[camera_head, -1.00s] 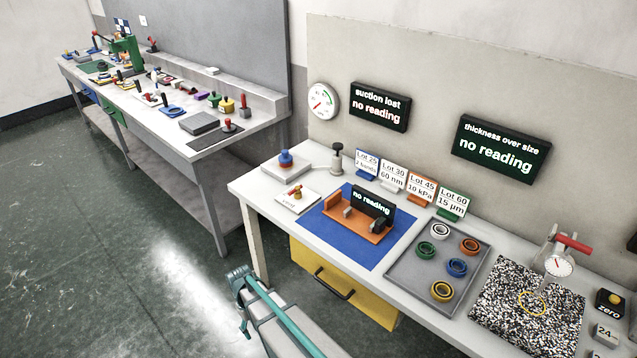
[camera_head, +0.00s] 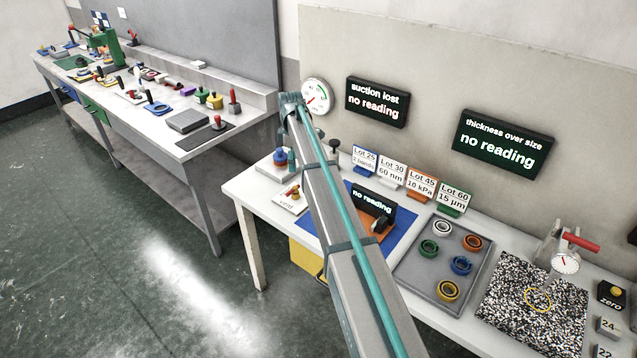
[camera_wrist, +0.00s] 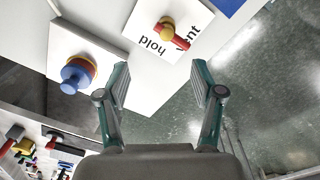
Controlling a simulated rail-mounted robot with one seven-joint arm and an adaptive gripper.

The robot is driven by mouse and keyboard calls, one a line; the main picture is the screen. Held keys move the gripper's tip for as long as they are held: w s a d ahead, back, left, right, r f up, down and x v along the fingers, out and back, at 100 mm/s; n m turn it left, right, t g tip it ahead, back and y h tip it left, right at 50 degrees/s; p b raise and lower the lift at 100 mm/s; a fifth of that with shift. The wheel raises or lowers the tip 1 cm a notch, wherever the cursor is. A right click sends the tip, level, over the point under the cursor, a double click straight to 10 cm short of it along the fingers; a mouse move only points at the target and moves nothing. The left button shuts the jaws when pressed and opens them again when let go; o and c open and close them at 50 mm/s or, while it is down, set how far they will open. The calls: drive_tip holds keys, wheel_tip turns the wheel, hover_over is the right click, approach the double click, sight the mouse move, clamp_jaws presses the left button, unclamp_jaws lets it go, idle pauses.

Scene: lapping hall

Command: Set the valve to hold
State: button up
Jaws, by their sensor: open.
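The valve (camera_wrist: 172,30) has a brass body and a red lever on a white plate (camera_wrist: 143,62) lettered "hold" and "vent". In the wrist view the lever points to the "vent" lettering, with "hold" to its left. In the head view the valve (camera_head: 293,193) sits at the bench's near left corner. My gripper (camera_wrist: 161,78) is open and empty in the wrist view. Its fingers are apart from the valve, which shows beyond the fingertips. The floor and the plate's edge show between them.
A blue, red and yellow knob (camera_wrist: 77,74) on a white block stands beside the valve. My raised arm crosses the head view over the blue mat (camera_head: 401,232). A grey tray (camera_head: 423,282) of rings lies right. The suction sign (camera_head: 378,101) reads "no reading".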

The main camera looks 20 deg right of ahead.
sight(295, 187)
drive_tip(key=f+p, duration=0.1)
drive_tip(key=f, duration=0.2)
drive_tip(key=f+n+p, duration=0.1)
drive_tip(key=f, duration=0.3)
drive_tip(key=f+n+p, duration=0.1)
drive_tip(key=f, duration=0.2)
drive_tip(key=shift+s+a+f+p, duration=0.15)
drive_tip(key=shift+s+f+p, duration=0.15)
drive_tip(key=shift+s+f, duration=0.1)
drive_tip(key=shift+c, duration=0.3)
clamp_jaws()
